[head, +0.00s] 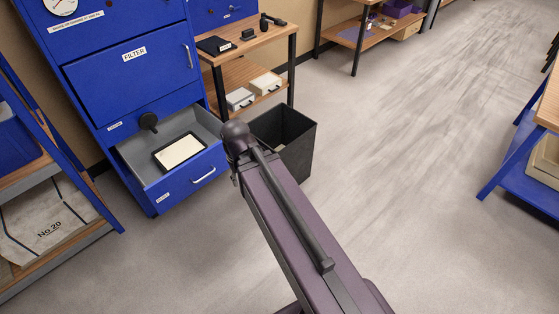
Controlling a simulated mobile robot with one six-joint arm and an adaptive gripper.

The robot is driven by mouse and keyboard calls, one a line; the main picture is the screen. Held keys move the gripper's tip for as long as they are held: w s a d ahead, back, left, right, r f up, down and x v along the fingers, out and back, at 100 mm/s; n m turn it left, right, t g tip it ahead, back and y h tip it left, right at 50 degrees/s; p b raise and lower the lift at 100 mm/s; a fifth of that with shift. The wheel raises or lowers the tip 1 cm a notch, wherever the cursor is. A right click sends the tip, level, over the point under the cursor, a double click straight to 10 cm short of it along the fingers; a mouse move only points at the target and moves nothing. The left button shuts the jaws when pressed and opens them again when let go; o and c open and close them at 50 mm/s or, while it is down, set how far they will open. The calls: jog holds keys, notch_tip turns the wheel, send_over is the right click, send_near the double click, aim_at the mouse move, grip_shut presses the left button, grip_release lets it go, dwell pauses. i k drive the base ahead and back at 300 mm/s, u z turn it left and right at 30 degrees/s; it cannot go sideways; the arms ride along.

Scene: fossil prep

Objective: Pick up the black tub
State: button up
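A shallow black tub (159,158) with a cream, flat fill or top lies in the open bottom drawer (191,182) of the blue cabinet, left of centre in the head view. It lies apart from the drawer front. A dark open-topped bin (302,143) stands on the floor right of the drawer and is partly hidden by my arm. I cannot tell for sure which of these is the black tub. My arm reaches from the bottom edge towards the drawer's right side; my gripper does not show.
The blue cabinet (130,75) has a shut FILTER door and a black knob above the drawer. A wooden table (255,45) stands behind the bin. A rack (60,160) holds a No.20 sack at left, and a blue-framed bench (515,150) stands at right. The right-hand floor is clear.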

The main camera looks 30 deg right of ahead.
aim_at(173, 155)
jog(key=k, duration=0.65)
jog(key=u, duration=0.35)
jog(key=i, duration=1.8)
jog(key=z, duration=0.35)
